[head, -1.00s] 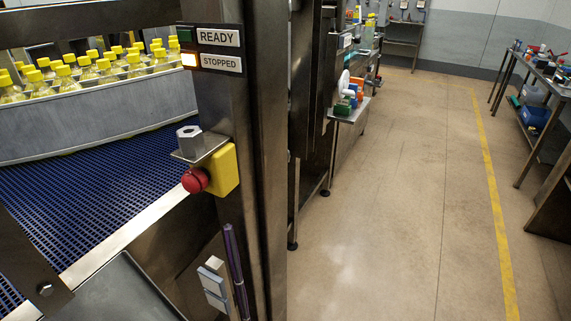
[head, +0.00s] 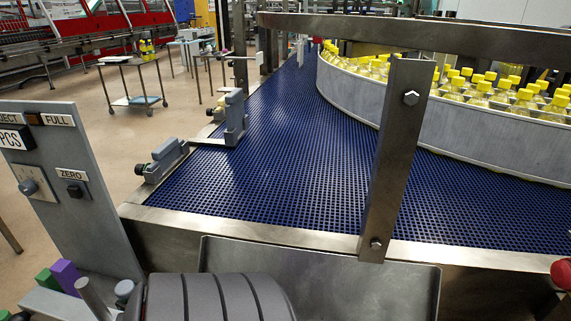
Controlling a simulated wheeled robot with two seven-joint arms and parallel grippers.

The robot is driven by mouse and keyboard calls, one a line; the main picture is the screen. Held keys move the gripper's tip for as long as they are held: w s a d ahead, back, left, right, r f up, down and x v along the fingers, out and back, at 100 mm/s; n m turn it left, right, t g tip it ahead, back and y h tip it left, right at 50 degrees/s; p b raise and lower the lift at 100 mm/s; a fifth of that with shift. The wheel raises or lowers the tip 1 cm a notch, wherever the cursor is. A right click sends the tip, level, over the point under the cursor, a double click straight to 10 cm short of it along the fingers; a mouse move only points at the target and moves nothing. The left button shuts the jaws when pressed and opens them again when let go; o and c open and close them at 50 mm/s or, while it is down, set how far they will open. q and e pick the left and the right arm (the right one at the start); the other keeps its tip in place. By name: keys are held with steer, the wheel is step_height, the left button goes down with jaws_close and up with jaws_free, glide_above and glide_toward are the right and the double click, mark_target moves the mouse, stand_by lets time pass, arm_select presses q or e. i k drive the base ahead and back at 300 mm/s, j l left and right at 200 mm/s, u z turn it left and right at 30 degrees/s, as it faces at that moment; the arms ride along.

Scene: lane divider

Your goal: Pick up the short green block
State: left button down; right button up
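A green block (head: 48,280) stands upright at the lower left of the head view, beside a slightly taller purple block (head: 66,276). Both are at the foot of the grey control panel, on or behind a light grey ledge (head: 50,303). Another green piece (head: 5,314) is cut off by the lower left corner, so its height cannot be judged. Neither of my grippers is in view.
A metal peg (head: 92,298) and a dark ribbed rounded body (head: 215,298) are right of the blocks. The grey panel (head: 70,150) rises behind them. A metal tray (head: 330,285), steel post (head: 395,160) and blue conveyor (head: 270,130) lie beyond.

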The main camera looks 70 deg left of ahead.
mark_target(45, 280)
steer(key=k+j+u, duration=0.1)
steer(key=u, duration=3.95)
